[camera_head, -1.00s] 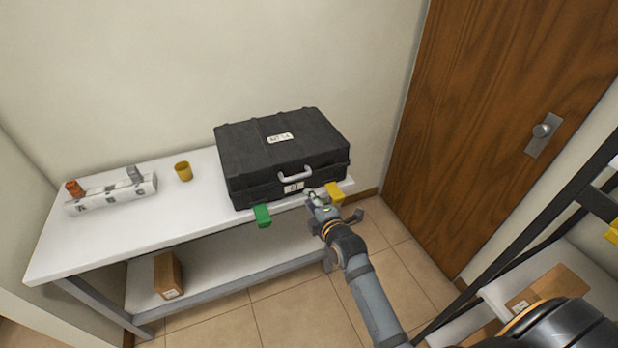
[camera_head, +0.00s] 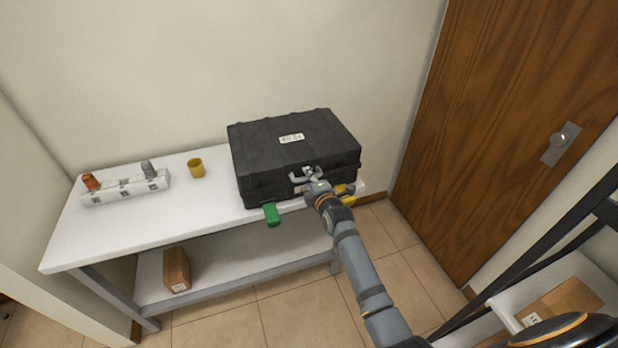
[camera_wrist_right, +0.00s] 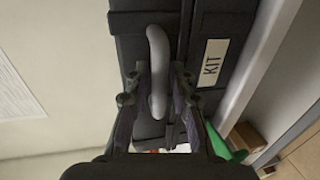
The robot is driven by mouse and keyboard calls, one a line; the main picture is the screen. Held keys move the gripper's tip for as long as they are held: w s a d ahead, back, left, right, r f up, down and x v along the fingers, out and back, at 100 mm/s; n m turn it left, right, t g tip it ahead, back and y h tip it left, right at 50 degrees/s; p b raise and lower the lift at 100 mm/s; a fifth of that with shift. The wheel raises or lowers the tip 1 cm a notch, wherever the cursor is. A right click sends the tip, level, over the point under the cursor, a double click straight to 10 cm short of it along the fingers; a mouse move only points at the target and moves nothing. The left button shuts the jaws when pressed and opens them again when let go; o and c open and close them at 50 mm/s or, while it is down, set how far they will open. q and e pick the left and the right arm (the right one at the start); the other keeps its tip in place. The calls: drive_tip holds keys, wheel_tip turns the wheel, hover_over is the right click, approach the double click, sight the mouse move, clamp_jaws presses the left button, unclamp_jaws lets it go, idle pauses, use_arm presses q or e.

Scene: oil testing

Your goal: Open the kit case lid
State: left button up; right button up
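The black kit case (camera_head: 265,150) lies with its lid shut on the right end of the white table. A small white label (camera_head: 292,138) is on its top. The case's grey handle (camera_wrist_right: 158,70) is on its front side, beside a white "KIT" label (camera_wrist_right: 213,62) in the wrist view. My right gripper (camera_head: 310,175) is at the front of the case. In the wrist view its fingers (camera_wrist_right: 161,85) stand on both sides of the handle and appear closed on it. My left gripper is not in view.
A yellow cup (camera_head: 195,168) and a white rack (camera_head: 125,188) stand to the left. A wooden door (camera_head: 500,130) is at the right.

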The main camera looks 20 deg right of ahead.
clamp_jaws()
idle(0.3)
